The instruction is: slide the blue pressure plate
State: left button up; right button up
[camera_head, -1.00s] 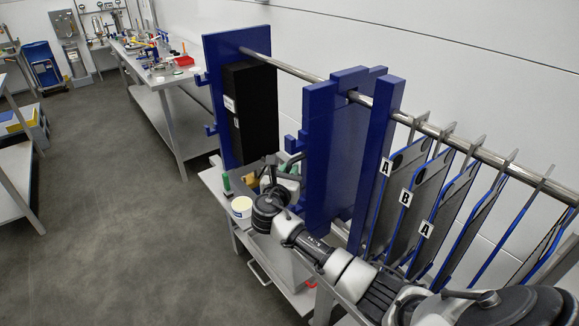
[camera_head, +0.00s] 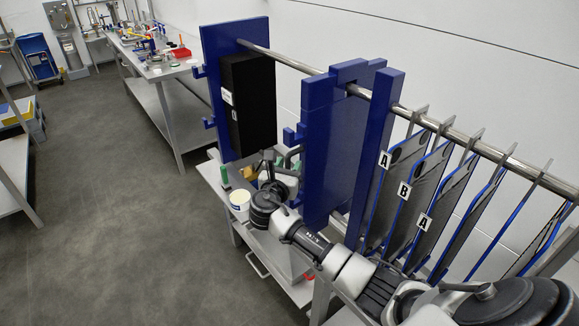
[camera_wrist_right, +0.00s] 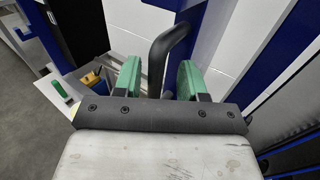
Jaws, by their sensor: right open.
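The blue pressure plate (camera_head: 327,150) appears to be the tall, notched blue plate in the middle of the rack, hanging upright on the steel rail. My right gripper (camera_head: 282,172) is in front of its left side, partly hidden by my wrist in the head view. In the right wrist view, my right gripper (camera_wrist_right: 160,72) is open, with its green fingers apart. A black bent handle (camera_wrist_right: 165,52) shows between the fingers and curves right towards the blue surface. I cannot tell whether the fingers touch it. My left gripper is not in view.
A blue end plate (camera_head: 217,105) with a black block (camera_head: 250,105) stands at the left end of the rail (camera_head: 292,66). Several grey blue-edged plates (camera_head: 437,185) hang at the right. A white tub (camera_head: 240,202) stands on the low shelf. The floor at left is clear.

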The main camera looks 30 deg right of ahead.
jog(key=b+v, duration=0.2)
jog(key=v, duration=0.8)
jog(key=shift+s, duration=0.2)
